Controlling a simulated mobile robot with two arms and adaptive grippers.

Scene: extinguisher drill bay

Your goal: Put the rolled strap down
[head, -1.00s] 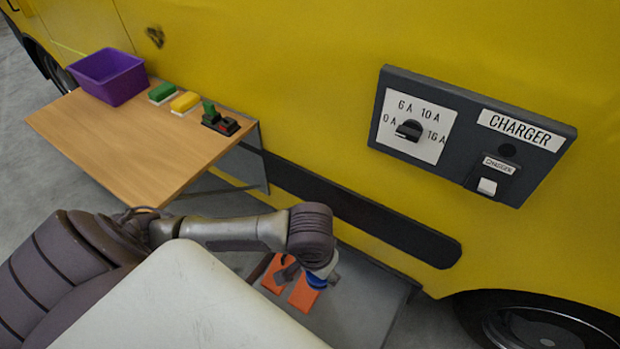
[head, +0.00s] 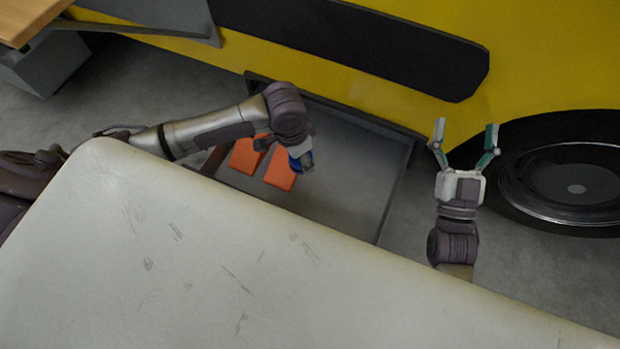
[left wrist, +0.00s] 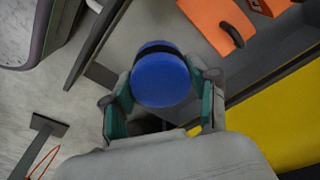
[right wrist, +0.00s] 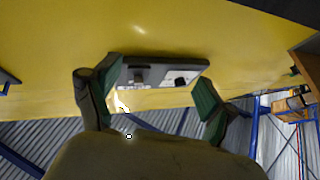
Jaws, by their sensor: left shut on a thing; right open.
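The rolled strap (left wrist: 160,76) is a blue disc with a dark band, seen large between the fingers in the left wrist view. My left gripper (left wrist: 160,98) is shut on it. In the head view the strap (head: 305,161) is a small blue patch at the end of my left arm, mostly hidden by the wrist. It is over the grey tray (head: 345,185), right of two orange blocks; I cannot tell whether it touches the tray. My right gripper (head: 465,132) is open and empty, right of the tray in the head view.
Two orange blocks, one nearer the strap (head: 281,172) and one farther left (head: 246,154), sit on the tray. The tray's right part looks bare. The yellow vehicle (head: 530,60) and its wheel (head: 570,180) lie behind. A charger panel (right wrist: 160,73) shows in the right wrist view.

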